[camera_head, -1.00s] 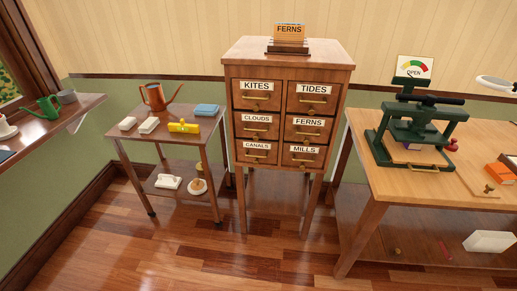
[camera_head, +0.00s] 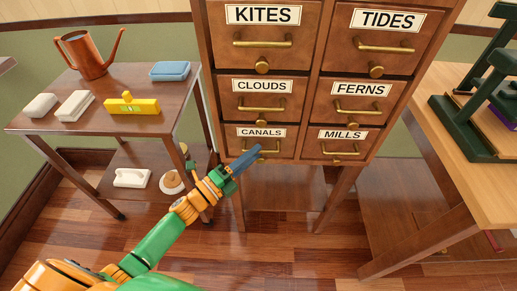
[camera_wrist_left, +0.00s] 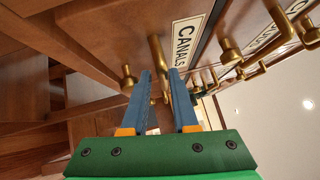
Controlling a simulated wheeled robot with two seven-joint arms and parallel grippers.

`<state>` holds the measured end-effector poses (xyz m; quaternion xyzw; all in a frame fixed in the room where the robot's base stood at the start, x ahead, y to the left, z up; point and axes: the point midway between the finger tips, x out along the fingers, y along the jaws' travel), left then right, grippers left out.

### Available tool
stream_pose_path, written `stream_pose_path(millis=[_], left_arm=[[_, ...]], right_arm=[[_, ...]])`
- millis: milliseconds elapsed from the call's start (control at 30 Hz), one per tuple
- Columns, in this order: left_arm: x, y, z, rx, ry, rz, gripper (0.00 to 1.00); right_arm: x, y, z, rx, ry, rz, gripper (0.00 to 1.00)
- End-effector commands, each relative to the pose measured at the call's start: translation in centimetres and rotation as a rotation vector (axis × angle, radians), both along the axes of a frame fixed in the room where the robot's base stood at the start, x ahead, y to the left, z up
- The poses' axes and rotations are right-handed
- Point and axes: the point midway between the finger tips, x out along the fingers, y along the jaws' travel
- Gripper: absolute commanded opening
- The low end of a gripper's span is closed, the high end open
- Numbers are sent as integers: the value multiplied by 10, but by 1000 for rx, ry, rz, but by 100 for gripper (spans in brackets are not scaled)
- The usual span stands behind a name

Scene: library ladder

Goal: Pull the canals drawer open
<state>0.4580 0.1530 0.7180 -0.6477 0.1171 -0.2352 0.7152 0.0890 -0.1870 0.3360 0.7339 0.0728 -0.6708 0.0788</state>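The canals drawer (camera_head: 285,147) is at the lower left of the wooden cabinet and looks shut, its front in line with its neighbours. Its label (camera_wrist_left: 184,42) and brass handle (camera_wrist_left: 158,62) show in the left wrist view, with a brass knob (camera_wrist_left: 128,78) beside the handle. My left gripper (camera_head: 256,150) reaches up to this drawer front and partly covers the handle in the head view. In the left wrist view its blue fingers (camera_wrist_left: 161,88) are apart, with the handle's bar between their tips. I cannot tell whether either finger touches it. My right gripper is not in view.
The drawers above are clouds (camera_head: 258,100) and kites (camera_head: 262,40); mills (camera_head: 335,148) is to the right. A small table (camera_head: 60,122) with a watering can (camera_head: 90,52) and a yellow level (camera_head: 132,104) stands left. A workbench (camera_head: 480,185) stands right. Floor below is clear.

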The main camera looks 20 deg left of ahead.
Motion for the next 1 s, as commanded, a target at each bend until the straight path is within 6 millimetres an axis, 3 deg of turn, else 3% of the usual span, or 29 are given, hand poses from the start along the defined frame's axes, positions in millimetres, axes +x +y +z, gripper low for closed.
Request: stream_pose_path(millis=[167, 400, 433, 500, 533, 1000], left_arm=[[21, -12, 3, 0, 0, 1, 26], [24, -13, 3, 0, 3, 1, 26], [24, -13, 3, 0, 3, 1, 24], [23, -13, 3, 0, 2, 1, 5], [24, -13, 3, 0, 3, 1, 0], [23, -13, 2, 0, 4, 0, 0]], right_arm=[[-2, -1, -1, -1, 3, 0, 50], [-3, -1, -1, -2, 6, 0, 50], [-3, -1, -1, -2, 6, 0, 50], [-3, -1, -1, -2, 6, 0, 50], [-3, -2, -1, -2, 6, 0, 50], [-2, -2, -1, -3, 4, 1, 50]])
